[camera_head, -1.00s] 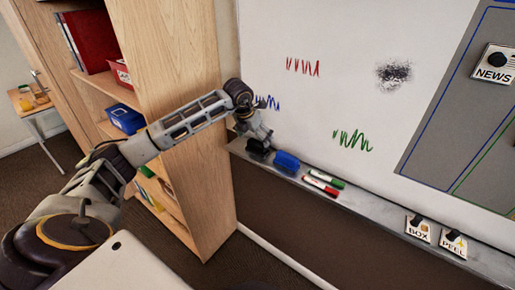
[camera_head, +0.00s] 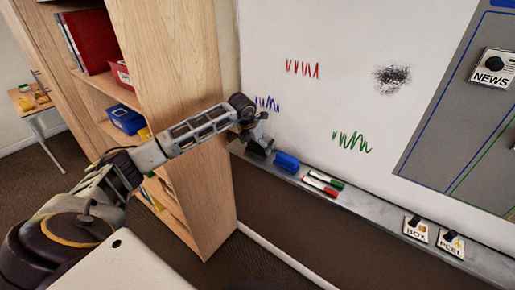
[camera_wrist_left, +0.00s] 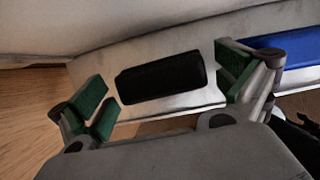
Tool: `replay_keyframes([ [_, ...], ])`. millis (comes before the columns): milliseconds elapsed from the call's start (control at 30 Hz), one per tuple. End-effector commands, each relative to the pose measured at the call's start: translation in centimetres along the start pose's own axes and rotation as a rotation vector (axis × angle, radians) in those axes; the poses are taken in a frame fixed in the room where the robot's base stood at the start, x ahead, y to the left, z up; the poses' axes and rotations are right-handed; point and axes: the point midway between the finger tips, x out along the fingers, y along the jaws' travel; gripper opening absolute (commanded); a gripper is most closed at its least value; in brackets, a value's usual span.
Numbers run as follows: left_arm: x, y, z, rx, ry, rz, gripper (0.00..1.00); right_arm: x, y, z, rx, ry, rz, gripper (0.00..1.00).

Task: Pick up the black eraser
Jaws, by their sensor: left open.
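The black eraser (camera_wrist_left: 161,78) lies on the whiteboard's ledge (camera_head: 375,211). In the left wrist view it sits between the two green-padded fingers of my left gripper (camera_wrist_left: 160,86), with a gap on each side. The gripper is open and does not hold it. In the head view my left gripper (camera_head: 258,137) is at the left end of the ledge, over the eraser, and largely covers it. My right gripper is not in view.
A blue eraser (camera_head: 287,162) lies close by to the right, near the right finger in the left wrist view (camera_wrist_left: 290,48). Green (camera_head: 325,180) and red (camera_head: 320,188) markers lie farther right. A wooden shelf (camera_head: 180,90) stands to the left. The whiteboard (camera_head: 330,90) rises behind.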

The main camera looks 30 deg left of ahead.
Motion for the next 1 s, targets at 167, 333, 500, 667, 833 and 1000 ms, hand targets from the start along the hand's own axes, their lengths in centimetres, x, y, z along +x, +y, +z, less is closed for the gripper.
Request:
replay_keyframes([
  [167,0.90,0.01,-0.02,0.000,0.000,0.000,1.00,-0.19,-0.78,0.89,0.000,-0.011,-0.008,0.61],
  [333,0.96,0.01,-0.04,0.000,0.000,0.000,1.00,-0.15,-1.01,0.74,0.001,-0.010,-0.011,0.61],
  [500,0.95,0.01,-0.05,0.000,0.000,0.000,1.00,-0.12,-0.93,0.31,0.001,-0.005,-0.010,0.61],
  [667,0.94,0.01,-0.05,0.000,0.000,0.000,0.92,-0.11,-0.86,0.03,0.001,-0.001,-0.009,0.61],
  [833,0.93,0.01,-0.05,0.000,0.000,0.000,0.70,-0.11,-0.83,-0.03,0.002,-0.001,-0.009,0.61],
  [1000,0.92,0.01,-0.04,0.000,0.000,0.000,0.65,-0.11,-0.77,-0.02,0.002,-0.001,-0.008,0.61],
])
